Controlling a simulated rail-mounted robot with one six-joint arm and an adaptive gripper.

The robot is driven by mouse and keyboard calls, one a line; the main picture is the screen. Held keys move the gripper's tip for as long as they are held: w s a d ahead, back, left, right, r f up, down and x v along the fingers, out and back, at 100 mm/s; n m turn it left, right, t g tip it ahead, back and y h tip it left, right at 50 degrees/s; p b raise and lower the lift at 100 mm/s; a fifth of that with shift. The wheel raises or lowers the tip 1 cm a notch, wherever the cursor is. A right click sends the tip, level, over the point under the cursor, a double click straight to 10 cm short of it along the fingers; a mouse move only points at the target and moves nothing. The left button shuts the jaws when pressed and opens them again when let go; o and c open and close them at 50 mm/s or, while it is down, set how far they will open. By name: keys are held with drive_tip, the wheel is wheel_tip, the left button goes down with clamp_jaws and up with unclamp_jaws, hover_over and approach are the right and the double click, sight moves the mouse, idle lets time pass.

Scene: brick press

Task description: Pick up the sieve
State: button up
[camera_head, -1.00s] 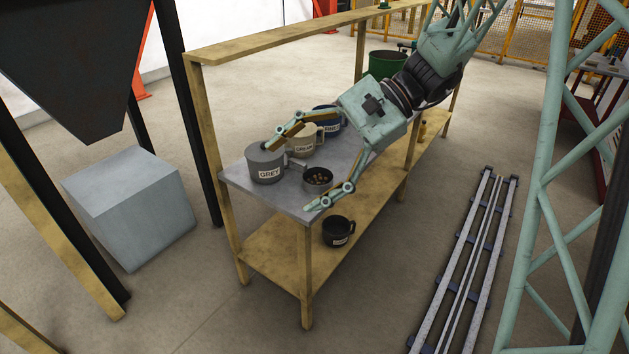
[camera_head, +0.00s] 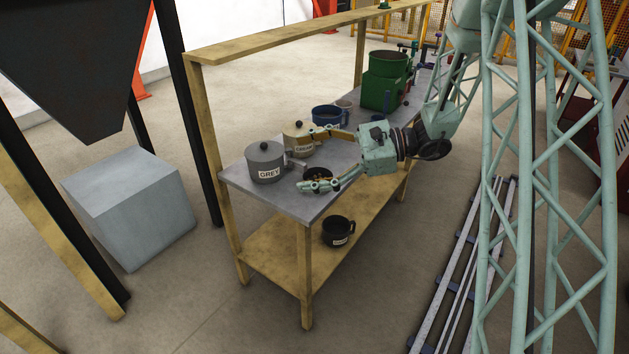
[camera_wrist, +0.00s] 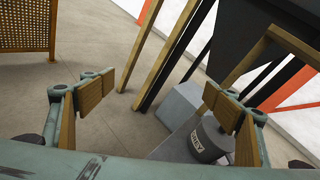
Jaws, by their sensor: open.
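A small dark round vessel (camera_head: 316,173) lies on the grey bench top just right of the grey pot, partly hidden by my lower finger. It may be the sieve; I cannot tell for sure. My gripper (camera_head: 311,160) is open, its fingers spread and pointing left above the bench, with this vessel showing between and below them. In the wrist view my gripper (camera_wrist: 168,100) has its fingers wide apart with nothing held between them. The grey pot (camera_wrist: 210,142) shows there beside the right finger.
The lidded grey pot (camera_head: 265,166), a cream pot (camera_head: 296,145), a blue pot (camera_head: 327,116) and a green machine (camera_head: 383,82) stand on the bench (camera_head: 315,208). A black pot (camera_head: 337,232) sits on the lower shelf. A wooden beam (camera_head: 290,30) runs above the bench's back.

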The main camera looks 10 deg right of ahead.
drive_tip(key=w+d+f+m+t+h, duration=0.1)
drive_tip(key=w+d+f+m+t, duration=0.3)
drive_tip(key=w+d+f, duration=0.3)
drive_tip(key=w+d+f+m+t+h, duration=0.1)
drive_tip(key=w+d+f+m+t, duration=0.4)
drive_tip(key=d+f, duration=0.5)
wheel_tip(320, 180, down, 6)
drive_tip(key=shift+w+d+f+m+h, duration=0.25)
drive_tip(key=shift+w+m+h, duration=0.15)
drive_tip(key=shift+w+m, duration=0.55)
drive_tip(key=shift+w+a+r, duration=0.1)
drive_tip(key=shift+w, duration=0.1)
approach(306, 169)
drive_tip(key=shift+w+a+f+b, duration=0.25)
drive_tip(key=shift+a+f+b, duration=0.05)
drive_tip(key=shift+f, duration=0.2)
drive_tip(key=shift+a, duration=0.1)
drive_tip(key=shift+b+x, duration=0.3)
drive_tip(key=shift+x, duration=2.25)
drive_tip(key=shift+c, duration=0.7)
drive_tip(key=c, duration=1.1)
drive_tip(key=shift+r, duration=0.45)
drive_tip(key=shift+c, duration=0.2)
